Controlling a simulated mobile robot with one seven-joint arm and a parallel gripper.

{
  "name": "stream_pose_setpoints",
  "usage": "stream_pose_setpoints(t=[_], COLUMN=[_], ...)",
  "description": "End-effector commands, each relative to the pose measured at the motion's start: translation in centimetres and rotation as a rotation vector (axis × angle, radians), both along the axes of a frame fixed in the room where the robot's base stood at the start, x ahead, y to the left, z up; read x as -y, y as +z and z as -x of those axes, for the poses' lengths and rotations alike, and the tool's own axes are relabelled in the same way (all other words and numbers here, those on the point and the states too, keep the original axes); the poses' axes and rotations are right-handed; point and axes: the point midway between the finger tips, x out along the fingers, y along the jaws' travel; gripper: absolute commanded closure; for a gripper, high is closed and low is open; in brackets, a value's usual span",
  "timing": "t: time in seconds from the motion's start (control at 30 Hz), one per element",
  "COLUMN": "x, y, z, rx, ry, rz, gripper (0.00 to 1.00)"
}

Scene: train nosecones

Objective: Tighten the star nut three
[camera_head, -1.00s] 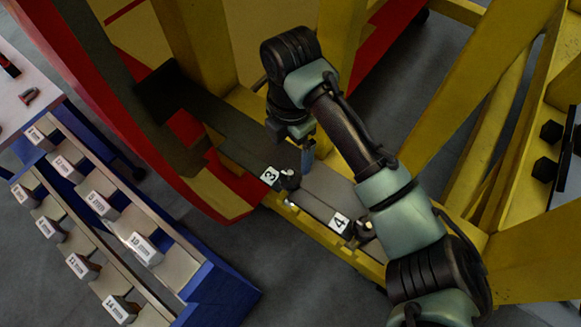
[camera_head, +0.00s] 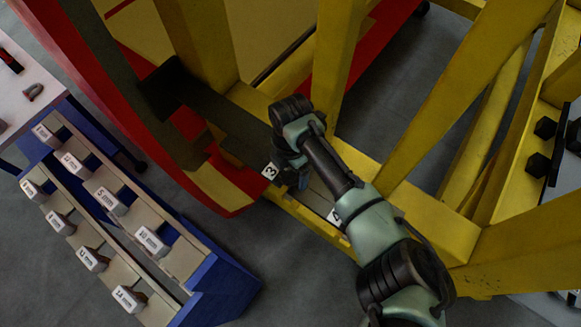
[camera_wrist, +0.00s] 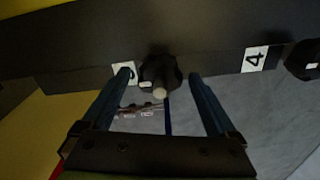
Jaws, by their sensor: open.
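Star nut three (camera_wrist: 160,72) is a black lobed knob with a pale round stud end, on the edge of a dark bar (camera_wrist: 90,40) in the wrist view. The label 3 (camera_wrist: 123,73) is beside it, partly covered by a finger. My gripper (camera_wrist: 161,78) is open, with one blue finger on each side of the nut. Both fingers look apart from it, though depth is hard to judge. In the head view, my gripper (camera_head: 296,181) is right of the label 3 (camera_head: 270,171) and hides the nut.
Star nut four (camera_wrist: 304,60) and its label 4 (camera_wrist: 255,58) are to the right on the same bar. A yellow frame (camera_head: 345,80) surrounds the arm. A blue rack (camera_head: 215,290) with several labelled sockets stands at the left, over open grey floor.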

Motion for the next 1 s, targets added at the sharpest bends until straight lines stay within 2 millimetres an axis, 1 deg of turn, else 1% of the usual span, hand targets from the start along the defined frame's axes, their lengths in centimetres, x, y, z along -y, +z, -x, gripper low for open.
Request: stream_pose_setpoints(t=[0.03,0.07,0.1,0.17,0.2,0.27,0.4,0.5,0.77,1.0], x=[-0.01,-0.01,-0.01,-0.01,-0.01,0.00,0.01,0.02,0.03,-0.03], y=[0.01,0.02,0.02,0.03,0.04,0.04,0.06,0.07,0.11,0.15], z=[0.00,0.00,-0.01,-0.01,-0.01,0.00,-0.01,-0.01,-0.01,0.03], rx=[0.000,0.000,0.000,0.000,0.000,0.000,0.000,-0.001,-0.001,-0.002], ry=[0.000,0.000,0.000,0.000,0.000,0.000,0.000,0.000,-0.031,-0.156], rz=[0.000,0.000,0.000,0.000,0.000,0.000,0.000,0.001,0.001,-0.001], gripper=[0.10,0.16,0.23,0.33,0.41,0.52,0.77,0.92,0.93,0.93])
